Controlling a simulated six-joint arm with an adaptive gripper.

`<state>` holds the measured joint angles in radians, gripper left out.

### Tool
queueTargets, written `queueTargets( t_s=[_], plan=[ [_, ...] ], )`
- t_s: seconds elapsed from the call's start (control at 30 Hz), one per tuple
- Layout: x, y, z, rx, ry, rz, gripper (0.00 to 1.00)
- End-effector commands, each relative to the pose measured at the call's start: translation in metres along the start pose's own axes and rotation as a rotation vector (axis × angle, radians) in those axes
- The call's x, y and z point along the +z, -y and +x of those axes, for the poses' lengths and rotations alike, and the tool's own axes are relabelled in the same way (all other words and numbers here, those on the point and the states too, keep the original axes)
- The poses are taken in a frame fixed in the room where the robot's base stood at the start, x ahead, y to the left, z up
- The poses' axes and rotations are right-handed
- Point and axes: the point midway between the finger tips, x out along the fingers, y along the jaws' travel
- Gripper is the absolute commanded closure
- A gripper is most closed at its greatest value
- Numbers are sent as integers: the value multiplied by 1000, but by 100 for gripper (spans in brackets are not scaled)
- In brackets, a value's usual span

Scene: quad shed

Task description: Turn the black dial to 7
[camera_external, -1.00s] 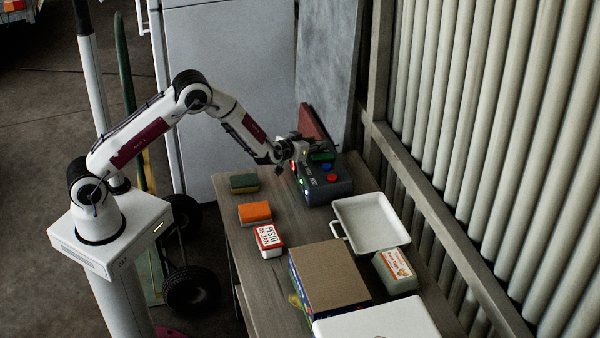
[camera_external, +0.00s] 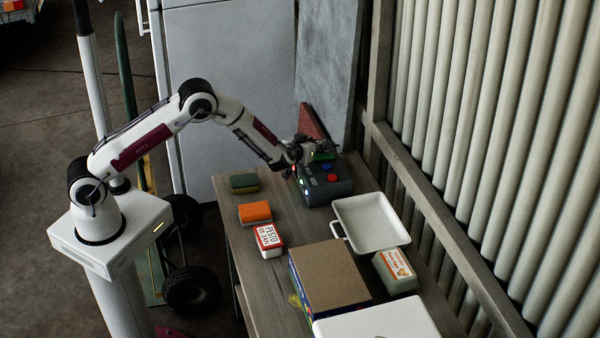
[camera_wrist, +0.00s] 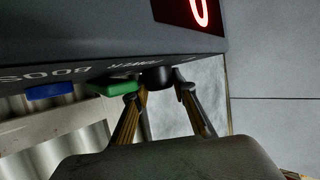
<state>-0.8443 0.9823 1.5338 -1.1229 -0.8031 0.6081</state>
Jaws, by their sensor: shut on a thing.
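The dark control box (camera_external: 332,190) stands at the far end of the bench. Its top carries coloured buttons, including a blue button (camera_external: 330,177) and a green button, which shows in the wrist view (camera_wrist: 112,88). The black dial (camera_wrist: 157,78) shows in the wrist view between my two fingertips. My gripper (camera_wrist: 160,92) is shut on the dial. In the external view my gripper (camera_external: 306,152) is over the far part of the box and hides the dial. A red lit digit on the display (camera_wrist: 192,12) is cut off by the frame's top and cannot be read for certain.
A white tray (camera_external: 341,234) and a brown-topped box (camera_external: 328,272) stand nearer on the bench. A ribbed wall (camera_external: 480,150) rises at the right.

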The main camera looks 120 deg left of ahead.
Motion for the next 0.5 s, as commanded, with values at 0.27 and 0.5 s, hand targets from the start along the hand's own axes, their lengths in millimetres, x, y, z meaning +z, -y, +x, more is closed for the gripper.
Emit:
queueTargets(
  t_s=[0.27,0.5],
  plan=[
    [-6,0,1,-72,-10,-35,95],
    [-6,0,1,-138,-11,-62,95]
  ],
)
